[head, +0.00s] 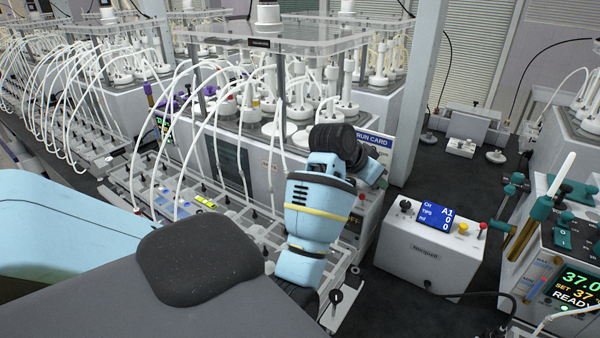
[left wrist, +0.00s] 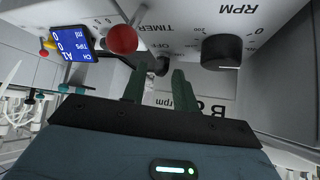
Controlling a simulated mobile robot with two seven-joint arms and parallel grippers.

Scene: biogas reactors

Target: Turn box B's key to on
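Box B's pale panel (left wrist: 185,30) fills much of the left wrist view, upside down, with a large "B", "rpm", "TIMER" and "OFF" lettering. A black, bent key-like part (left wrist: 160,65) sticks out from it near my left fingertips; its setting cannot be read. My left gripper (left wrist: 155,78) has two dark green fingers apart, close to this part, and I cannot tell whether they touch it. In the head view, box B (head: 354,224) is partly hidden by my left arm, which also hides the gripper and the key. My right gripper is not in view.
A red ball knob (left wrist: 122,38) and black RPM dial (left wrist: 222,52) sit near the fingers. A white box with a blue display (head: 425,245) stands right of box B. Glassware with white tubes (head: 290,100) crowds the left. Dark bench (head: 470,190) is clear behind the white box.

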